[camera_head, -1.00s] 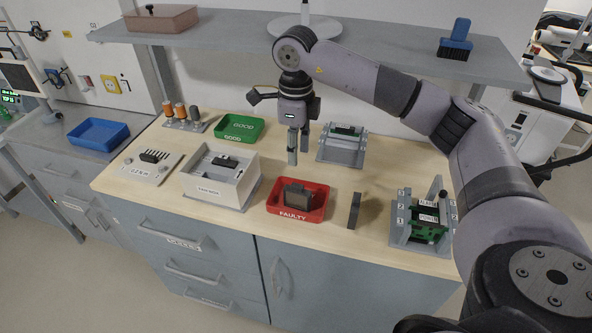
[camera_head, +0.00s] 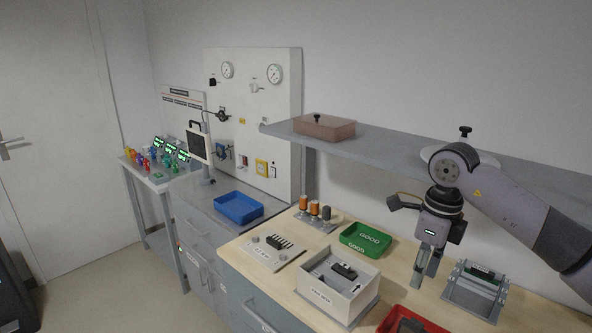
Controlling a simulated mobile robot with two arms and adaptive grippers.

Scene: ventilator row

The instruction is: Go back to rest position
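My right gripper (camera_head: 425,277) hangs from my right arm, which comes in from the right edge. It points down above the wooden bench top (camera_head: 302,247), between the green GOOD bin (camera_head: 366,241) and the grey fixture (camera_head: 474,292). Its two fingers are apart with nothing between them. My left gripper and arm are not in view.
A white box (camera_head: 338,291) and a red bin (camera_head: 385,326), cut off below, stand near the bench front. A grey shelf (camera_head: 400,163) runs above the bench. A blue tray (camera_head: 238,208) sits left.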

